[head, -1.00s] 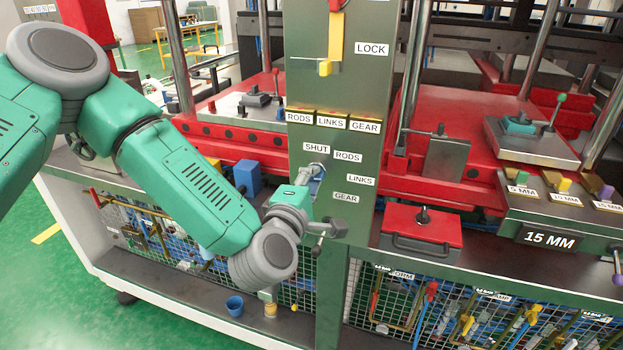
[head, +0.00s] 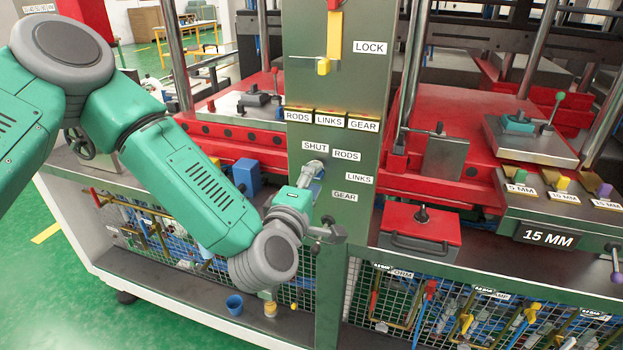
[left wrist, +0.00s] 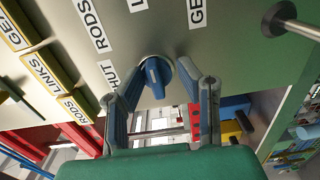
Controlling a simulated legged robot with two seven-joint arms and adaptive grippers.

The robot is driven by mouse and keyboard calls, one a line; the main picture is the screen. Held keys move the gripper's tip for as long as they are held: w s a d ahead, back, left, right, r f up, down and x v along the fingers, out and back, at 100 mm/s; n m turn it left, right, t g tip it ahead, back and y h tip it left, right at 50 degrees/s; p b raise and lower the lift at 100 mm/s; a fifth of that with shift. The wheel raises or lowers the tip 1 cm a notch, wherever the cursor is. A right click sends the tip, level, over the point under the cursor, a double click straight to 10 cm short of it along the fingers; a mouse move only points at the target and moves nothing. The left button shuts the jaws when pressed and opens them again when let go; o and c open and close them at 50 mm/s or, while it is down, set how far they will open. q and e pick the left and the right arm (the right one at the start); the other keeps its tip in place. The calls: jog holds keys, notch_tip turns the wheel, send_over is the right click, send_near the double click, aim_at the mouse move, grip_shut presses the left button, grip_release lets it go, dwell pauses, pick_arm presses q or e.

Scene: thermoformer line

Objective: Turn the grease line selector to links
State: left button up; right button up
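The grease line selector is a blue knob (left wrist: 154,77) on the green panel (left wrist: 240,50), inside a ring of labels. In the head view the labels run SHUT (head: 315,146), RODS (head: 346,155), LINKS (head: 359,178) and GEAR (head: 344,196). The knob is mostly hidden there, with a bit of blue (head: 318,186) showing by the fingers. My left gripper (head: 320,201) is at the panel, its fingers spread. In the left wrist view its fingers (left wrist: 160,88) stand on either side of the knob with gaps visible. I cannot tell which label the knob points to. My right gripper is out of view.
A red box (head: 420,232) stands right of the panel. A blue block (head: 247,177) lies behind my left arm.

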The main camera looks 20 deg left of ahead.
pick_arm(q)
jog(key=shift+r, duration=0.1)
jog(key=shift+s, duration=0.2)
jog(key=s, duration=1.1)
jog(key=shift+s+a, duration=0.15)
jog(key=shift+s, duration=0.1)
